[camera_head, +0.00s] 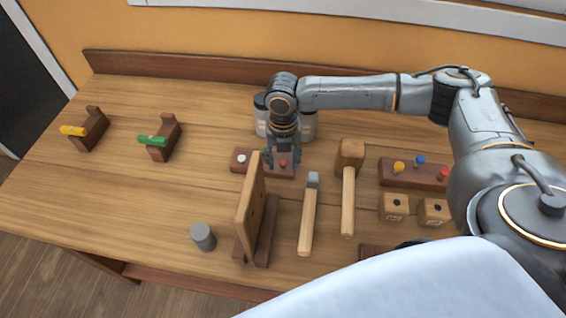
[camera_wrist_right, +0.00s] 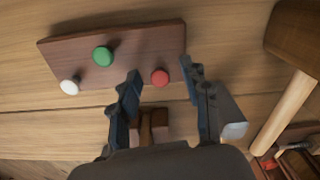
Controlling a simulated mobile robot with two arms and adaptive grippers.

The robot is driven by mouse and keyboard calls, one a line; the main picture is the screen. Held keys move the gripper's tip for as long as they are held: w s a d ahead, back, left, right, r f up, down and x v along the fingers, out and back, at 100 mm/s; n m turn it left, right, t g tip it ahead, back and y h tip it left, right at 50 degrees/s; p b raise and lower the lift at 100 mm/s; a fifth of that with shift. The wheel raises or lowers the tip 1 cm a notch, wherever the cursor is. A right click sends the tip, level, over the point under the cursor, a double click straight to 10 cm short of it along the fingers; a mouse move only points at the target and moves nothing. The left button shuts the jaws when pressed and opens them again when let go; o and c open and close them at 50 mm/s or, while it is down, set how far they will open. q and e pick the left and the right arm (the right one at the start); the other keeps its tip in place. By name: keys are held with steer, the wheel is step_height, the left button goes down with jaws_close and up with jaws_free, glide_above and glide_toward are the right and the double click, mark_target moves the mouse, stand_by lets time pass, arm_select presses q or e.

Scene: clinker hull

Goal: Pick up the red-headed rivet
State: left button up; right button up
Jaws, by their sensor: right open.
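The red-headed rivet (camera_head: 283,162) stands in a dark wooden block (camera_head: 252,168) in the middle of the bench. My right gripper (camera_head: 283,158) is over the right end of this block, pointing down. In the right wrist view the red head (camera_wrist_right: 159,77) shows between the two open fingertips (camera_wrist_right: 161,74), touching neither as far as I can see. A green-headed rivet (camera_wrist_right: 103,56) and a white-headed rivet (camera_wrist_right: 69,87) stand in the same block (camera_wrist_right: 146,43), left of the red one. My left gripper is not in view.
An upright wooden board (camera_head: 249,207) stands just in front of the block. Jars (camera_head: 308,125) stand behind the gripper. Another block (camera_head: 413,179) with yellow, blue and red pegs is farther right. A grey cylinder (camera_head: 203,236) stands front left.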

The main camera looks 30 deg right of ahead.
steer(key=shift+c, duration=0.2)
jaws_close()
